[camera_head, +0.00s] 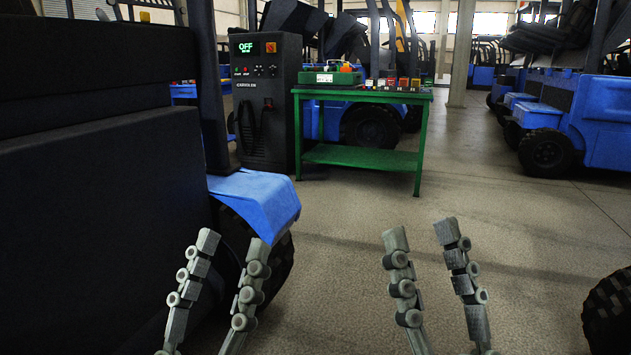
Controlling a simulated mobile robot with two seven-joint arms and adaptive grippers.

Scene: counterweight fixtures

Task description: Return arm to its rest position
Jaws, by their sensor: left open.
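My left gripper (233,243) shows at the bottom left of the head view, its two fingers apart with nothing between them. It appears in front of the blue fender and dark tyre of the near vehicle. My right gripper (420,236) shows at the bottom centre, its two fingers apart and empty over bare floor. Both grippers point forward and upward in the picture. The arm links behind the fingers are out of view.
A dark counterweight vehicle (95,190) with a blue fender (255,197) fills the left. A black charger cabinet (265,100) reading OFF and a green table (360,156) stand ahead. A tyre (609,312) is at lower right. The middle floor (480,190) is clear.

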